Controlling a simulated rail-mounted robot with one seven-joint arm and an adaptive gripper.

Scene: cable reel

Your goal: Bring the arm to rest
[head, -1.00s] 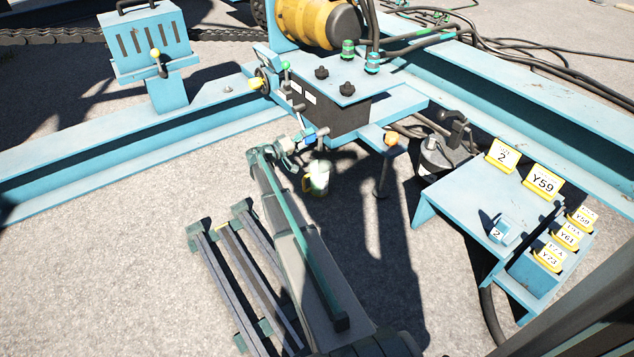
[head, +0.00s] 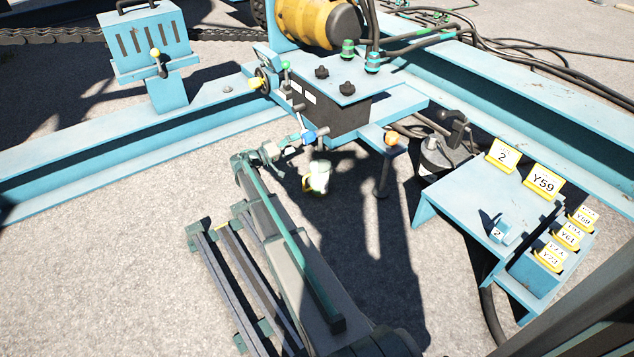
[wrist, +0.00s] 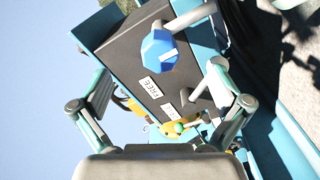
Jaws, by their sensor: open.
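My gripper (head: 282,151) is at the end of my arm, left of and just short of the control box (head: 335,115) under the blue plate. In the wrist view my gripper (wrist: 160,82) has its two fingers wide apart with nothing held between them. A blue faceted knob (wrist: 159,50) on a grey stem stands out from the box face beyond the fingers. The knob also shows in the head view (head: 308,135), apart from the gripper. A white label reading FREE (wrist: 150,88) is on the box. The fingertips are small in the head view.
A blue beam (head: 120,150) runs behind on the left. A yellow and white object (head: 318,178) is close right of my gripper. A blue table (head: 470,205) with yellow number tags stands on the right. Open gravel (head: 100,260) lies at the lower left.

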